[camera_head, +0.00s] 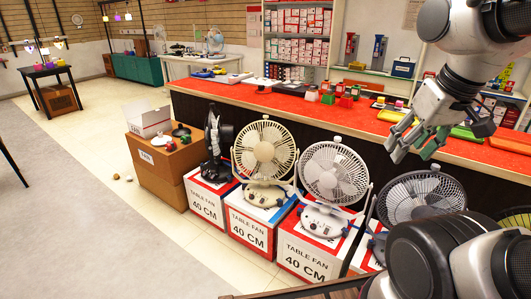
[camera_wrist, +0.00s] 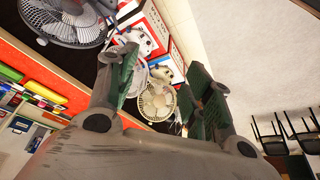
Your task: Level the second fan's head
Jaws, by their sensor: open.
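Several table fans stand in a row on red-and-white boxes. Counted from the left, the first is a black fan (camera_head: 214,145) seen nearly edge-on. The second is a cream fan (camera_head: 265,150), its round head facing the camera; its exact tilt is hard to judge. A pale grey fan (camera_head: 333,174) and a dark fan (camera_head: 421,196) follow. My gripper (camera_head: 415,143) is open and empty, above and right of the pale grey fan, beside the counter. In the wrist view my gripper's fingers (camera_wrist: 163,70) are spread, with a cream fan (camera_wrist: 157,101) seen between them, apart from both.
A long red counter (camera_head: 300,112) runs behind the fans, with small coloured items on it. A cardboard box (camera_head: 160,170) stands left of the row. Another fan (camera_head: 515,222) shows at the right edge. The tiled floor (camera_head: 150,240) in front of the boxes is mostly clear.

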